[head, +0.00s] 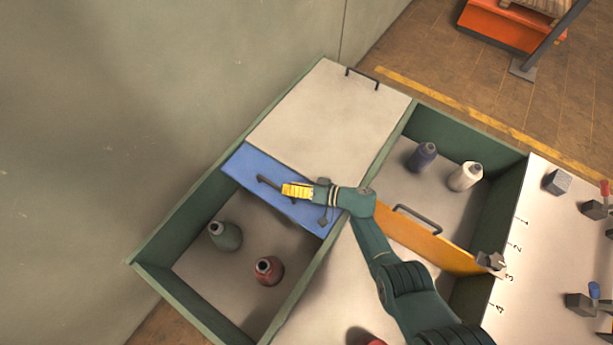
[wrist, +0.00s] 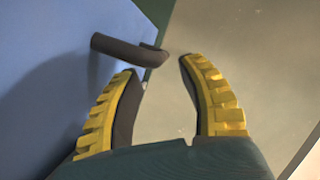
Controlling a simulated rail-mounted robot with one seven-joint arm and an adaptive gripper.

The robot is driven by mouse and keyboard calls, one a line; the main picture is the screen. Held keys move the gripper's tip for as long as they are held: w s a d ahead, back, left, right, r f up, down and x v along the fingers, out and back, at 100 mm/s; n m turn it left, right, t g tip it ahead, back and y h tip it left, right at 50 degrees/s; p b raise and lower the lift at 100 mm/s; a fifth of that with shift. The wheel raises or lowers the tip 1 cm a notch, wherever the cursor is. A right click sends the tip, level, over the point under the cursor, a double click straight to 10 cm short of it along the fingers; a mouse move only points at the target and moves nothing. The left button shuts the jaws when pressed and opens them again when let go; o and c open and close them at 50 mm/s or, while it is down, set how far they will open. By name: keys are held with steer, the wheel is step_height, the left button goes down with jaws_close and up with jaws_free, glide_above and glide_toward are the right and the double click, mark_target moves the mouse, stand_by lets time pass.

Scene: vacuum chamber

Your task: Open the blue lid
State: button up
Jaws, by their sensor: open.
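The blue lid (head: 295,207) stands at the far end of the left compartment as a narrow blue panel. I cannot tell its exact tilt. The compartment below it is uncovered. Its dark bar handle (head: 266,182) is on the panel's face. In the wrist view the lid (wrist: 50,60) fills the left side, with the handle (wrist: 125,47) sticking out from it. My gripper (head: 286,189) is at the handle's right end. In the wrist view my gripper (wrist: 158,68) is open, with the handle's end just beyond the fingertips, nearer the left finger, and nothing held.
A green bottle (head: 225,236) and a red bottle (head: 268,270) stand in the left compartment. A pale lid (head: 325,120) with a handle lies behind the blue lid. An orange lid (head: 445,247) borders the right compartment, which holds a blue bottle (head: 423,156) and a white bottle (head: 465,176).

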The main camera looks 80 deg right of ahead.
steer(key=v, duration=0.6)
steer(key=shift+s, duration=0.15)
steer(key=shift+r, duration=0.1)
